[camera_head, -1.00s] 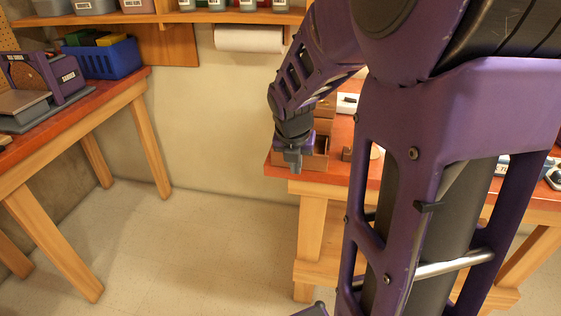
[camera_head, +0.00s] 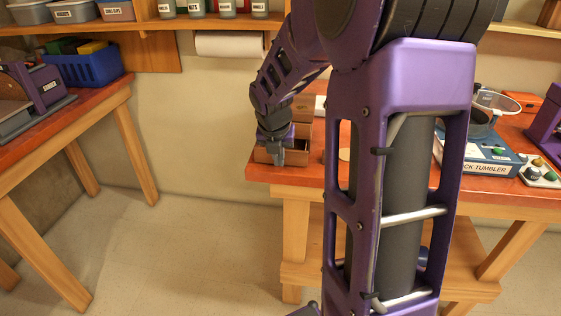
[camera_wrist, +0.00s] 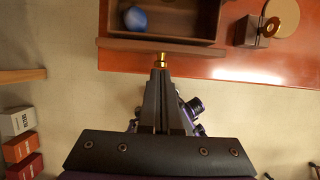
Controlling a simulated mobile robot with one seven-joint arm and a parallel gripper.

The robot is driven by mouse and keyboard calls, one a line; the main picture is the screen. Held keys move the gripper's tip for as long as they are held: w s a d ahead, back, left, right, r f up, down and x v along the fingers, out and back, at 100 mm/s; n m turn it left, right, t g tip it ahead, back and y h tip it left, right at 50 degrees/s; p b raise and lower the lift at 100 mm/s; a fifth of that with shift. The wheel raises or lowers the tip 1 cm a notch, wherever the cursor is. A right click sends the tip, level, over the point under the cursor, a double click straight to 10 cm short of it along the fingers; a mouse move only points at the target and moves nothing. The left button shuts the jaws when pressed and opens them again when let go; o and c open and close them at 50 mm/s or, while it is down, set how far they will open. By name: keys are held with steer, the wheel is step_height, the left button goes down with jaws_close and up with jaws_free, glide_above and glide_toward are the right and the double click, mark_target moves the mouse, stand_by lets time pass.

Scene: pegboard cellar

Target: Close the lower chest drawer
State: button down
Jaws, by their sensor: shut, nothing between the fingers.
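The lower chest drawer (camera_wrist: 200,48) is pulled out in the wrist view, its front panel near the table edge and a brass knob (camera_wrist: 161,60) on that panel. A blue ball (camera_wrist: 135,18) lies inside it. In the head view the small wooden chest (camera_head: 302,112) stands at the table's left end, partly hidden by my arm, with the open drawer (camera_head: 268,154) low at its front. My gripper (camera_wrist: 161,72) is shut and empty, its fingertips at the knob, touching or nearly so. In the head view my gripper (camera_head: 277,158) is in front of the drawer.
A small dark wooden block with a brass top (camera_wrist: 257,30) stands right of the drawer on the red table (camera_wrist: 240,65). A rock tumbler (camera_head: 480,155) is farther right. Open floor (camera_head: 190,240) lies in front and left. Shelves (camera_head: 150,24) hang above.

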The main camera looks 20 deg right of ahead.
steer(key=w+d+p, duration=0.2)
steer(key=w, duration=0.1)
steer(key=w+d+p, duration=0.1)
steer(key=w, duration=0.1)
steer(key=shift+w+d+p, duration=0.1)
steer(key=shift+d+p, duration=0.1)
steer(key=shift+p, duration=0.15)
